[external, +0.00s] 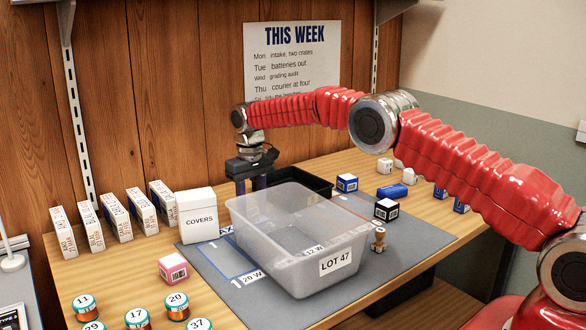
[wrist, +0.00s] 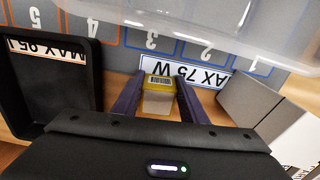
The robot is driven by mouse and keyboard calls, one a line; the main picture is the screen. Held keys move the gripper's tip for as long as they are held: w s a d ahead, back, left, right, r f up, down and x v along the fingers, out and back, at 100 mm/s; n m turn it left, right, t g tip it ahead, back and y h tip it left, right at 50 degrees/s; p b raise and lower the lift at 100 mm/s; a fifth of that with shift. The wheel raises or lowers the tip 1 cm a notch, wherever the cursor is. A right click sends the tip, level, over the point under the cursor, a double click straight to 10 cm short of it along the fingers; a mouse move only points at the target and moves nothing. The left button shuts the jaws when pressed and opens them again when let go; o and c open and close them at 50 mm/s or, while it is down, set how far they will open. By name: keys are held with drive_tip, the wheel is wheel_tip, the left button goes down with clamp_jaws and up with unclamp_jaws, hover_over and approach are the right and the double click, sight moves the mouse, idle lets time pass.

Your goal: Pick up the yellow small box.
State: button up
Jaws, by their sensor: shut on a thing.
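The yellow small box (wrist: 158,103) is between the two dark fingers of my gripper (wrist: 159,84) in the wrist view. It has a pale label with a barcode on its top. The fingers are shut on its left and right sides. In the external view my gripper (external: 250,188) points down at the back of the table, behind the clear LOT 47 bin. The yellow box is hidden there. I cannot tell whether it touches the surface.
The clear bin (external: 340,262) stands in front of my gripper, and the white COVERS box (external: 198,216) is to its left. A black tray (external: 318,183) is close on the right.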

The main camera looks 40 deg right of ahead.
wheel_tip(320, 180, up, 10)
idle(0.6)
drive_tip(key=shift+a, duration=0.1)
